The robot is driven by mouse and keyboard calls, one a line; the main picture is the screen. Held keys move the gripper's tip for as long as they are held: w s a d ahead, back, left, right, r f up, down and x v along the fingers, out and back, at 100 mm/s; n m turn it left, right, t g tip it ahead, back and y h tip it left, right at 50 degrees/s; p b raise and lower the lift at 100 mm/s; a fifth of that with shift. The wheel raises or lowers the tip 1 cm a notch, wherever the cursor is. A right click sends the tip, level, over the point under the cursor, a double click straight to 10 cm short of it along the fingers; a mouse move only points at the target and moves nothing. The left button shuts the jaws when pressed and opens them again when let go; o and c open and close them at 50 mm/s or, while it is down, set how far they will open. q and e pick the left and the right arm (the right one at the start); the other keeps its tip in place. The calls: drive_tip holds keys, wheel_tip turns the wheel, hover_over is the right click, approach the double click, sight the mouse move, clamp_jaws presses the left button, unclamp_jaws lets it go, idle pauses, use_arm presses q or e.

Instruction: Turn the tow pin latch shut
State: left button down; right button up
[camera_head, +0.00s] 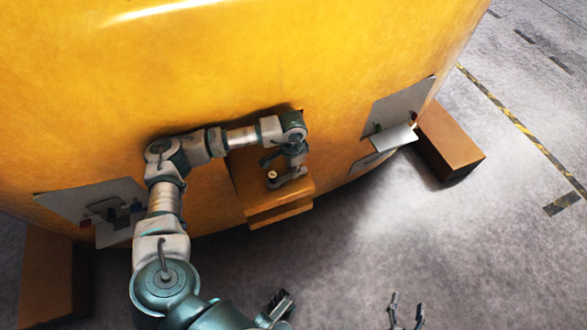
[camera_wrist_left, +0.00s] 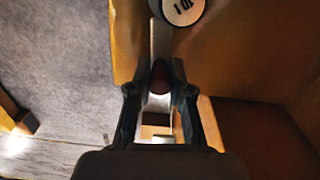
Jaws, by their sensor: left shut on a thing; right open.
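The tow pin latch sits in the housing (camera_head: 282,211) low on the yellow casting. Its round white top (camera_head: 272,174) shows just left of my left gripper (camera_head: 287,181). In the left wrist view, this white disc with dark marks (camera_wrist_left: 182,9) is at the top edge. A pale metal latch handle (camera_wrist_left: 161,38) runs down from beside it to a dark red end between the fingers of my left gripper (camera_wrist_left: 161,92), which is shut on it. The fingers partly hide the handle. My right gripper (camera_head: 405,312) is open and empty at the bottom edge, over the floor.
The yellow casting (camera_head: 330,60) fills the back and rests on brown blocks, one at the right (camera_head: 452,145) and one at the left (camera_head: 48,275). Grey plates with brackets stick out at both sides (camera_head: 396,138). Open grey floor (camera_head: 480,250) lies at the right.

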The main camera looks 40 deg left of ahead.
use_arm(q)
drive_tip(key=c, duration=1)
unclamp_jaws()
drive_tip(key=shift+a+f, duration=0.1)
wheel_tip(320, 180, up, 12)
drive_tip(key=shift+f, duration=0.1)
